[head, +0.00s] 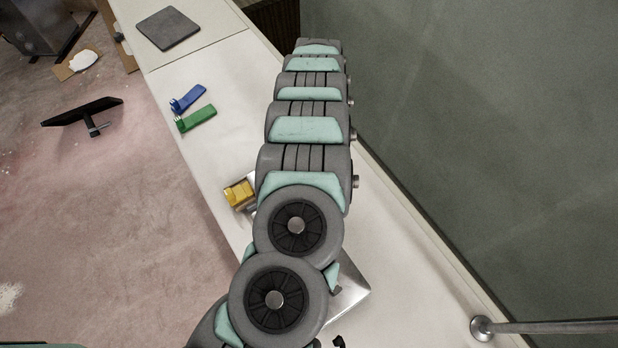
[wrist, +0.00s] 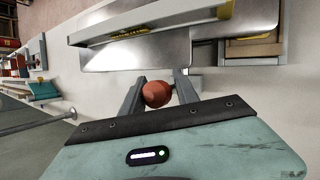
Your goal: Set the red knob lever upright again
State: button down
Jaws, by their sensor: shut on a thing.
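The red knob (wrist: 157,94) shows in the wrist view between the two fingers of my gripper (wrist: 158,88), which is shut on it. The knob is round and dull red. Its lever's shaft is hidden, so I cannot tell its tilt. Beyond the fingers is a shiny metal plate (wrist: 130,54) with a grey bar across it. In the head view my arm covers the gripper and the knob, and only a corner of the metal plate (head: 350,293) shows beside the arm.
On the white counter (head: 215,75) lie a blue piece (head: 187,99), a green piece (head: 196,119) and a dark square pad (head: 168,28). A yellow block (head: 240,194) sits left of my arm. A metal rail (head: 550,327) stands at the lower right, near the wall.

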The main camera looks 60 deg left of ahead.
jog(key=shift+w+a+f, duration=0.3)
jog(key=shift+a, duration=0.05)
jog(key=c, duration=1.3)
grip_release()
jog(key=shift+o, duration=0.8)
jog(key=shift+w+a+r, duration=0.2)
jog(key=shift+w+a, duration=0.05)
jog(key=shift+a, duration=0.05)
jog(key=shift+s, duration=0.15)
jog(key=shift+d+r, duration=0.1)
jog(key=shift+r, duration=0.1)
